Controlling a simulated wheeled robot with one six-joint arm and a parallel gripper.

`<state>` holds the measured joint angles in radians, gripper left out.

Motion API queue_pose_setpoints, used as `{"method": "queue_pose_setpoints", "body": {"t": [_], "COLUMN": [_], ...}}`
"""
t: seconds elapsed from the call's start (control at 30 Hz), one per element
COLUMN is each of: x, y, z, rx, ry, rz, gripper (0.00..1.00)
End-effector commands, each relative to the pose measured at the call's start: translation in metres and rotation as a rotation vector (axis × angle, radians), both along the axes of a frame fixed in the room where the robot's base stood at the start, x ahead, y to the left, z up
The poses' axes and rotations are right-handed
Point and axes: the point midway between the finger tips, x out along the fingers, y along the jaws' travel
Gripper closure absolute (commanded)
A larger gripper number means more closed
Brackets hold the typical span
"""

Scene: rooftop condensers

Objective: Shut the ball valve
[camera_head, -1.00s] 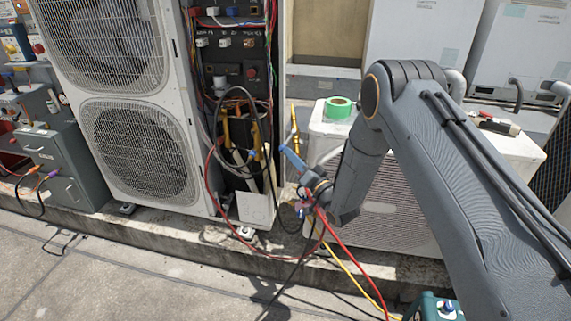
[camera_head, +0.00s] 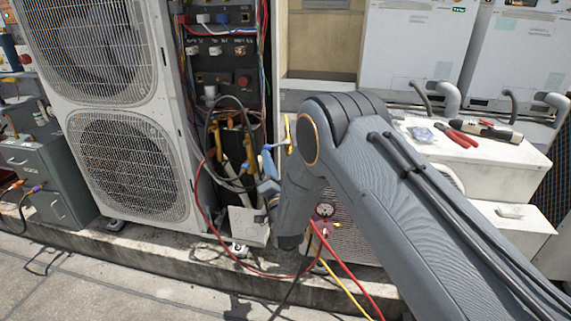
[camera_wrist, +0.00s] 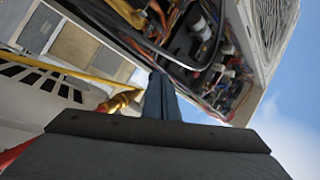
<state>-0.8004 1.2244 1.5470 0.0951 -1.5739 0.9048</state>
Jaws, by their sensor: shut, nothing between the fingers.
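My gripper (camera_head: 268,158) is in front of the open service bay of the tall condenser, its blue-grey fingers together and pointing up. In the wrist view the shut fingers (camera_wrist: 160,97) reach toward the bay with nothing between them. A brass fitting (camera_wrist: 118,102) with a yellow hose and a red part is just left of the fingertips, apart from them in the picture. I cannot tell whether it is the ball valve. In the head view yellow-handled parts (camera_head: 233,122) are inside the bay. No valve lever position can be made out.
The tall condenser (camera_head: 135,165) stands left of my arm. Loose black, red and yellow hoses (camera_head: 338,267) hang around my wrist. A low white unit (camera_head: 480,165) at right carries red-handled pliers (camera_head: 455,137). A grey cabinet (camera_head: 50,180) is at far left.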

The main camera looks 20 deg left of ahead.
Motion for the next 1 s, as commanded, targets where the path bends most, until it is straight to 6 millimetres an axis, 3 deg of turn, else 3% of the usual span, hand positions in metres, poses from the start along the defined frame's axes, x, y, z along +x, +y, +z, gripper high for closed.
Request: {"method": "queue_pose_setpoints", "body": {"t": [0.3, 0.83, 1.0], "x": [-0.0016, -0.0013, -0.0072], "y": [0.0116, 0.0113, 0.0026], "z": [0.0036, 0.004, 0.0021], "rx": [-0.001, -0.001, -0.003], "ry": [0.0, 0.0, 0.002], "rz": [0.007, 0.007, 0.008], "gripper": [1.0, 1.0, 1.0]}}
